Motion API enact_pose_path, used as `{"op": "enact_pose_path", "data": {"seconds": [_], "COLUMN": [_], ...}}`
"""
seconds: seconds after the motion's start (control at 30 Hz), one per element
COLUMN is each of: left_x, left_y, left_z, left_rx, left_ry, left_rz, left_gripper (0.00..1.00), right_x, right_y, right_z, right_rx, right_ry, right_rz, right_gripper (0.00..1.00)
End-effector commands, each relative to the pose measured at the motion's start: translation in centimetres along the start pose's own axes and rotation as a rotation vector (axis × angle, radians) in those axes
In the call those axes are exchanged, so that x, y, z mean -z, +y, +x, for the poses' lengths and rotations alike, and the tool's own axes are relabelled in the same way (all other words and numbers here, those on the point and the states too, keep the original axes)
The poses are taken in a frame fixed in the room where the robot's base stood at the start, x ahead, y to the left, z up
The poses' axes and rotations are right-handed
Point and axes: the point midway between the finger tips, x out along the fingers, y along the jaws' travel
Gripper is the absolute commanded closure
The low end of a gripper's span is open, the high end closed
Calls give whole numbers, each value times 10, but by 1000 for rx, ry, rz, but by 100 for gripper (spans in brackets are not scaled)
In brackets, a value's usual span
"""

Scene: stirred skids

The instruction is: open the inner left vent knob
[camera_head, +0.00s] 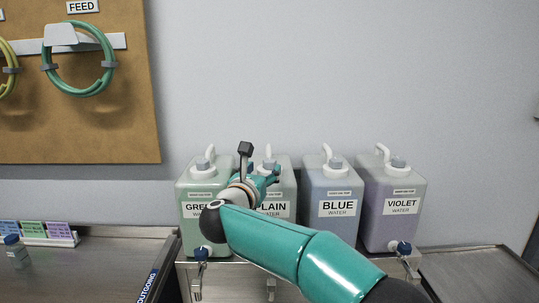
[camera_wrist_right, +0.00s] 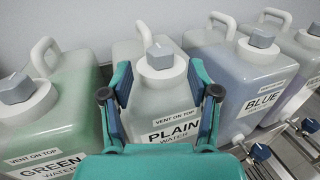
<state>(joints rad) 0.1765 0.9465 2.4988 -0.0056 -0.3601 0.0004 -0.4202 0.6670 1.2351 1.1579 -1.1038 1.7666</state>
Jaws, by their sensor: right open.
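The PLAIN water jug (camera_head: 278,208) is second from left in the row. Its grey vent knob (camera_wrist_right: 159,55) sits on a white cap on top, seen clearly in the right wrist view; in the head view my arm partly covers this jug. My right gripper (camera_wrist_right: 160,93) is open and empty. Its two fingers stand apart, one to each side of the knob in the picture, with the PLAIN label between them. In the head view the right gripper (camera_head: 272,175) is at the top of the PLAIN jug. Contact cannot be told. My left gripper is out of view.
The GREEN jug (camera_head: 190,222) is on the left, with BLUE (camera_head: 338,230) and VIOLET (camera_head: 395,230) on the right, each with a grey top knob and white handle. Blue-handled taps (camera_head: 404,247) show below. A wall is close behind; a tray (camera_head: 470,275) lies at right.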

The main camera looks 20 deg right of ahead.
Motion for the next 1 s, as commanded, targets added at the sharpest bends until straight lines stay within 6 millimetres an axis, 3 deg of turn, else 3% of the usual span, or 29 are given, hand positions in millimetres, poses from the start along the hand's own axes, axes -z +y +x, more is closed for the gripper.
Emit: {"op": "enact_pose_path", "data": {"seconds": [0.1, 0.3, 0.73, 0.77, 1.0], "left_x": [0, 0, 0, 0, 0], "left_y": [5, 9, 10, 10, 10], "left_z": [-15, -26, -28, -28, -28], "left_rx": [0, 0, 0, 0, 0], "left_ry": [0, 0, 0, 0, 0], "left_rz": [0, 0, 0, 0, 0], "left_gripper": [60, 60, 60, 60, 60], "right_x": [-3, -2, 0, 0, 0], "right_y": [-1, 0, 0, 1, 1], "right_z": [25, 52, 61, 61, 61], "right_rx": [3, 2, -1, -1, -1], "right_ry": [2, 1, 0, 0, 0], "right_rz": [-1, -1, -1, -1, 0], "right_gripper": [39, 39, 39, 41, 81]}}
